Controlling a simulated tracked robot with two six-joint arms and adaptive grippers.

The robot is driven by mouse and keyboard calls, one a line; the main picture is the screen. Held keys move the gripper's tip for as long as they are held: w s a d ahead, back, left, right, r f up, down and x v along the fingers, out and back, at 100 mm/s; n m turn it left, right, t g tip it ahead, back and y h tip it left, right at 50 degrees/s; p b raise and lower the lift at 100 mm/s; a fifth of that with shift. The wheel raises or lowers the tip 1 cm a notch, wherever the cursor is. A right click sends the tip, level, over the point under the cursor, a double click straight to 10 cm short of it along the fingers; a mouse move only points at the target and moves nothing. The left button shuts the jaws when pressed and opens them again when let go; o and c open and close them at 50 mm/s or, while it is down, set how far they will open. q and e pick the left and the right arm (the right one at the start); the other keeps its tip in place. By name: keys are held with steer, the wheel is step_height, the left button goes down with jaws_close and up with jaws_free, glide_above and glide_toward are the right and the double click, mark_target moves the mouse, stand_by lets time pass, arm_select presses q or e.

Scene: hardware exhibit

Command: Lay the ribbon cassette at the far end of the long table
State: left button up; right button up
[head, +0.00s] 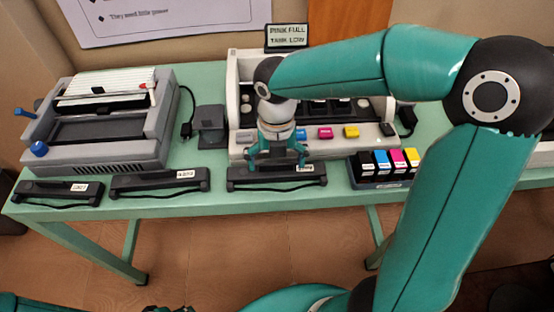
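Three black ribbon cassettes with white labels lie along the front edge of the long green table (120,208): one at the far left (58,192), one beside it (160,182), and one (277,178) in front of the white printer. The small label text is not legible. My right gripper (278,160) points down over the cassette in front of the printer. Its teal fingers are spread apart, with the tips close to the cassette's top; I cannot tell whether they touch it. My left gripper does not show.
A grey printer (105,120) stands at the left, and a white printer (245,100) with colored buttons stands behind my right gripper. A small display (287,36) stands behind.

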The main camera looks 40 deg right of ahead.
mark_target(277, 165)
steer(key=shift+r, duration=0.1)
step_height(277, 165, up, 12)
steer(key=p, duration=0.2)
stand_by(0.4)
stand_by(0.4)
